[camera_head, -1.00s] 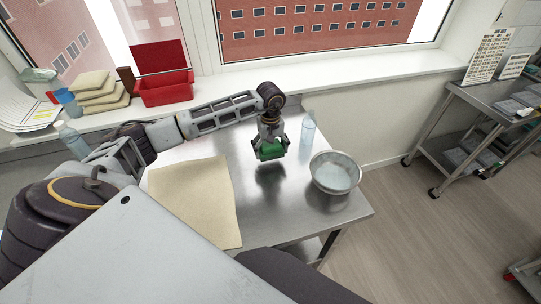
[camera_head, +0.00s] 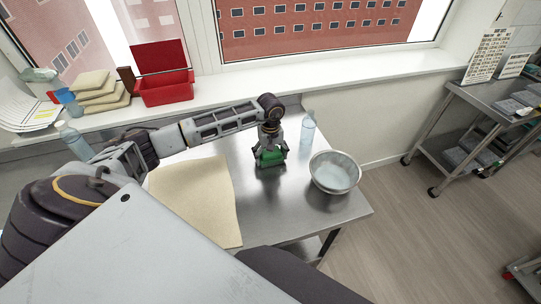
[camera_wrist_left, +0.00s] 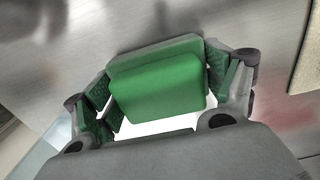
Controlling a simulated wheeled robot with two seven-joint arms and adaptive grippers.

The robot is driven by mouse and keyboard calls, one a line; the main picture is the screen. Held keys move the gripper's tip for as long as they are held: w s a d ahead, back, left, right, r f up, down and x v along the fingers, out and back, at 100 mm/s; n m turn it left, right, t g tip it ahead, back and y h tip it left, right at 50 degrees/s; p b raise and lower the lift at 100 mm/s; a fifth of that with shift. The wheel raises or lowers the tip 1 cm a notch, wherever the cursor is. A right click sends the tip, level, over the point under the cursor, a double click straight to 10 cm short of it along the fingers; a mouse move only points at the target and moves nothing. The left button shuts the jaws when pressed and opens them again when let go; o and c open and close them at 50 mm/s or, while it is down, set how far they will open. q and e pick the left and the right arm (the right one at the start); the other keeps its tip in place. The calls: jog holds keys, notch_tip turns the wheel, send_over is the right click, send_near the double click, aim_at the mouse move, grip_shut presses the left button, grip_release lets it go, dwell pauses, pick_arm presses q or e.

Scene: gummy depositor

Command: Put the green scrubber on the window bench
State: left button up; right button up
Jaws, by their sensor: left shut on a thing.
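The green scrubber (camera_head: 271,157) is held in my left gripper (camera_head: 270,154) above the steel table, near its far side. In the left wrist view the green scrubber (camera_wrist_left: 157,82) sits between the two fingers of my left gripper (camera_wrist_left: 163,90), which are shut on its sides. The window bench (camera_head: 345,70) is the long white sill under the window, behind my left arm. My right gripper does not show in these views.
On the steel table (camera_head: 290,212) are a beige mat (camera_head: 195,200), a metal bowl (camera_head: 335,173) and a clear bottle (camera_head: 308,128). The bench holds a red box (camera_head: 165,88), stacked beige cloths (camera_head: 103,92) and papers (camera_head: 25,112) at left; its right stretch is bare.

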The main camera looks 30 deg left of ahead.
pick_arm(q)
jog(key=shift+f, duration=0.15)
jog(key=o, duration=0.9)
jog(key=shift+c, duration=0.2)
jog(key=shift+r, duration=0.2)
jog(key=shift+r+b, duration=1)
jog(key=shift+r, duration=5)
